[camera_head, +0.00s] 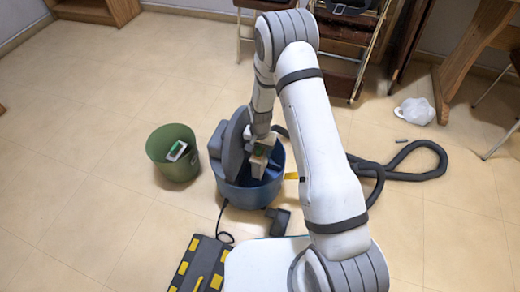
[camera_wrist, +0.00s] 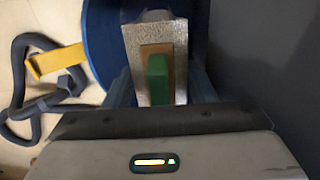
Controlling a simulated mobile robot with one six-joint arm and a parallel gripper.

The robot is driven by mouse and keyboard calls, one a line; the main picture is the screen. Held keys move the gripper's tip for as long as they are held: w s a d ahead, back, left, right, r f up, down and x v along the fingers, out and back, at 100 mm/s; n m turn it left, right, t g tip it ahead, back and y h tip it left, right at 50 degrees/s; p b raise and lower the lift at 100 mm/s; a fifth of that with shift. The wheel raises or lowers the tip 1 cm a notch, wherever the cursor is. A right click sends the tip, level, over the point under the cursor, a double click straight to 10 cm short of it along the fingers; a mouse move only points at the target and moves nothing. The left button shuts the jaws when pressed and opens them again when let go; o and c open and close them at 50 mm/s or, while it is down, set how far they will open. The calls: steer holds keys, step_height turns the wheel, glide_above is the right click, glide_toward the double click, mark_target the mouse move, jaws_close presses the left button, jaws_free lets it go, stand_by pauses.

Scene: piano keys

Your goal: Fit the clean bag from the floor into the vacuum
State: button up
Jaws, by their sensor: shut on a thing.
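The blue vacuum drum (camera_head: 262,195) stands on the floor with its grey lid (camera_head: 236,145) tilted up at the left. My gripper (camera_head: 260,146) is over the drum's opening, beside the lid, shut on a pale bag (camera_head: 258,163). In the wrist view, the bag's pale speckled face (camera_wrist: 135,42) carries a tan plate and a green block (camera_wrist: 158,78), just in front of my gripper (camera_wrist: 160,98). The blue drum (camera_wrist: 98,45) is behind it. The bag's lower part is hidden, so I cannot tell whether it touches the holder inside.
A green bin (camera_head: 165,170) with a white and green item (camera_head: 176,151) stands left of the vacuum. A grey hose (camera_head: 405,174) curls on the floor at right. A white lumpy object (camera_head: 415,111) lies farther back. A black and yellow floor piece (camera_head: 200,264) lies in front.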

steer(key=shift+f+b, duration=0.85)
steer(key=shift+f, duration=0.45)
steer(key=o, duration=1.4)
steer(key=shift+a, duration=0.1)
steer(key=shift+w, duration=0.1)
steer(key=shift+c, duration=1.3)
steer(key=shift+o, duration=0.5)
steer(key=shift+r, duration=0.15)
